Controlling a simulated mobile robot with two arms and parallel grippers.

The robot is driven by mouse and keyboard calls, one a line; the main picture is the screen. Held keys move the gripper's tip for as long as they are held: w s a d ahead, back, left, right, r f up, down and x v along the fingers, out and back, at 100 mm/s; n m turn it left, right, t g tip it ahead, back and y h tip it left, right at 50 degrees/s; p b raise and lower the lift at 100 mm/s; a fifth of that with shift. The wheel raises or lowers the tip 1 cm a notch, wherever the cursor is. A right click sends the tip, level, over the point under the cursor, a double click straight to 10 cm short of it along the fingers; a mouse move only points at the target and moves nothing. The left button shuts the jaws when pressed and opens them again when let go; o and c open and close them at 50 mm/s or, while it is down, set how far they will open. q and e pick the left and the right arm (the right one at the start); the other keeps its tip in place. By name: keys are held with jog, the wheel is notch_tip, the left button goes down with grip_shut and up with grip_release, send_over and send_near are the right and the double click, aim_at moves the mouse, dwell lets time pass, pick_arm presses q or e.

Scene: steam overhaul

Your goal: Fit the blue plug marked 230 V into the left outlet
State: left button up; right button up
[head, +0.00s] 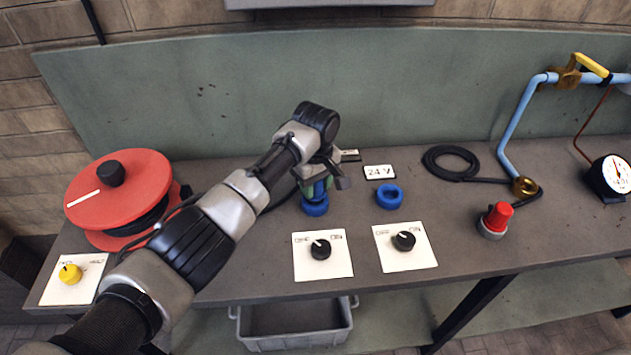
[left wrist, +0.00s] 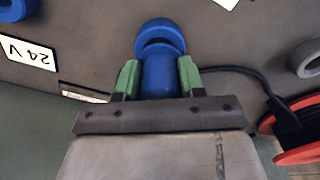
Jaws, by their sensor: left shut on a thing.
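My left gripper (head: 316,188) reaches over the bench at the left blue outlet (head: 315,208). In the left wrist view its green fingers (left wrist: 160,80) are shut on the blue plug (left wrist: 159,76). The left outlet's blue ring (left wrist: 160,34) is just beyond the plug's end, in line with it. The plug's end overlaps the ring's near edge in this view, and I cannot tell how deep it sits. The plug's 230 V marking is not visible. The right blue outlet (head: 389,197), by the 24 V label (head: 379,172), is empty. My right gripper is not in view.
A red cable reel (head: 118,185) stands at the left, and a black cable (left wrist: 240,72) runs toward it. Two switch plates (head: 322,262) (head: 405,252) lie in front of the outlets. A red-topped button (head: 496,218), blue pipe (head: 516,120) and gauge (head: 611,177) are at the right.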

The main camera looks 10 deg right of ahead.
pick_arm(q)
jog(key=shift+f+b, duration=0.35)
jog(key=shift+f, duration=0.65)
jog(key=o, duration=1.1)
jog(key=shift+r, duration=0.1)
